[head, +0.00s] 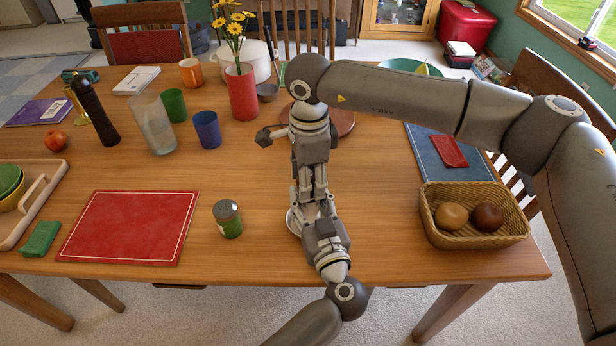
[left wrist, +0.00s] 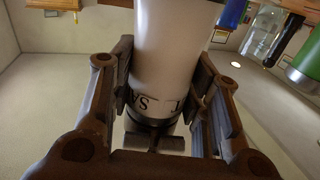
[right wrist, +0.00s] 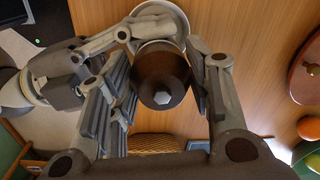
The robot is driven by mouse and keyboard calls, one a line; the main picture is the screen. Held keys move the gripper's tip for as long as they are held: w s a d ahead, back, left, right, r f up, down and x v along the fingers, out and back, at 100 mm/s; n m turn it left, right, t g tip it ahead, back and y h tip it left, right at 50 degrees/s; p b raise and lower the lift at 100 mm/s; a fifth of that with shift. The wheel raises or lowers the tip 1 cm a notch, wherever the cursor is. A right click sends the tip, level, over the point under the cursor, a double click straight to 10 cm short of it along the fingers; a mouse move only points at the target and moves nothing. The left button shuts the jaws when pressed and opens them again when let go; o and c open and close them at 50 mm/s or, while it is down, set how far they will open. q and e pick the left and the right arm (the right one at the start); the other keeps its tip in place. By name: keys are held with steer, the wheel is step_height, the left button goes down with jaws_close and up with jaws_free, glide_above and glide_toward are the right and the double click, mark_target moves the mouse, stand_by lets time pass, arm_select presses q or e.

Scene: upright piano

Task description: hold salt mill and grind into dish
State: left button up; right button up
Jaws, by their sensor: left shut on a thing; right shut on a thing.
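The salt mill is a white cylinder with dark lettering in the left wrist view (left wrist: 170,45); its dark brown top with a small metal nut shows in the right wrist view (right wrist: 160,78). My left gripper (head: 314,208) reaches in from the front and is shut around the white body. My right gripper (head: 312,188) comes down from above and is shut on the brown top. In the head view the grippers hide most of the mill. A pale dish (head: 292,222) shows only as a rim beside my left gripper and lies below the mill (right wrist: 178,18).
A green-labelled jar (head: 228,220) and red mat (head: 130,228) are to the left. A wicker basket (head: 475,238) with round rolls stands right. Behind are a blue cup (head: 207,130), glass carafe (head: 155,125), tall black mill (head: 95,110) and red vase (head: 242,95).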

steer(key=shift+m, duration=0.3)
steer(key=m, duration=0.4)
steer(key=shift+w, duration=0.1)
steer(key=m, duration=0.9)
steer(key=shift+w, duration=0.15)
steer(key=shift+m+h, duration=0.3)
steer(key=shift+m, duration=2.3)
steer(key=shift+d, duration=0.1)
steer(key=o, duration=1)
